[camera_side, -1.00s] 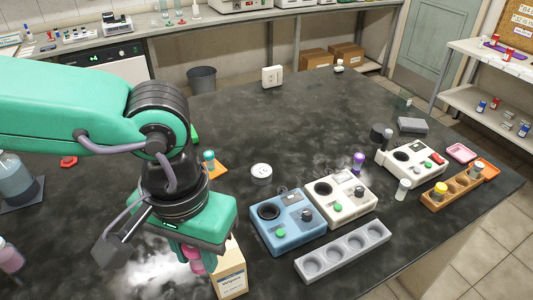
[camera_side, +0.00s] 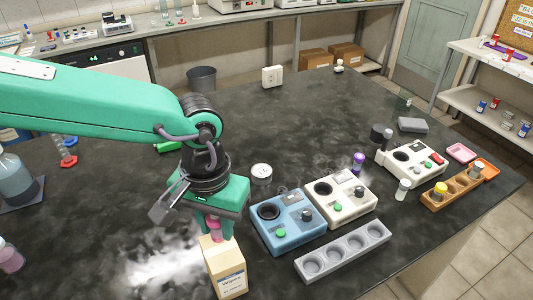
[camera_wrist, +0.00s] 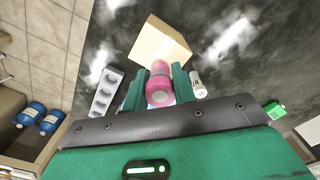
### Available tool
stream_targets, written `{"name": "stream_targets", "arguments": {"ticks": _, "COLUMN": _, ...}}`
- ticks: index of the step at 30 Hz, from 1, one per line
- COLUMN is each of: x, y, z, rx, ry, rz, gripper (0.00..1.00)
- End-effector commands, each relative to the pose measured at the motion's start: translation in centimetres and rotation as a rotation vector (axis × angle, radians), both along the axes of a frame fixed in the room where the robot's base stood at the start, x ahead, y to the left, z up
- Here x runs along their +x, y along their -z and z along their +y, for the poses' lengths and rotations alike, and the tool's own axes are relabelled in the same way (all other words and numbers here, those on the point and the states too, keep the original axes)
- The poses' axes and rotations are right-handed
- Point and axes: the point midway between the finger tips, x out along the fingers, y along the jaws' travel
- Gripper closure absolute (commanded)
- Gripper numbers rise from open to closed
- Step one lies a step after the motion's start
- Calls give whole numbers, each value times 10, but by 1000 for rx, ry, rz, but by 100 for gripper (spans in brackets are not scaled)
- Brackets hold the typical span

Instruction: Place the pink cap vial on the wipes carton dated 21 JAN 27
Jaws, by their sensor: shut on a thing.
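The pink cap vial (camera_side: 213,228) is held between the fingers of my gripper (camera_side: 214,226). In the wrist view its pink cap (camera_wrist: 159,92) faces the camera between the two green fingers (camera_wrist: 159,80). The wipes carton (camera_side: 225,272) stands on the dark bench directly below and in front of the gripper. Its plain top (camera_wrist: 160,42) shows in the wrist view, just beyond the vial. The label reads "Wipes"; its date is too small to read. The vial's lower end is at the carton's top, partly hidden; I cannot tell whether they touch.
A blue device (camera_side: 287,222) stands right of the carton, with a white device (camera_side: 341,197) beyond it. A grey rack with empty wells (camera_side: 343,251) lies in front of them. Another pink vial (camera_side: 10,262) stands at far left. The bench left of the carton is clear.

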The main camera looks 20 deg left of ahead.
Motion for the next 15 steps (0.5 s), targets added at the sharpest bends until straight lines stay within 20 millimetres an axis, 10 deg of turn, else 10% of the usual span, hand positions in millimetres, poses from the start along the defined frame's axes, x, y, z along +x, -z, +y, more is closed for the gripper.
{"name": "stream_targets", "arguments": {"ticks": 15, "x": -1, "y": 33, "z": 0, "rx": 1, "ry": 0, "rz": 1, "gripper": 96}}
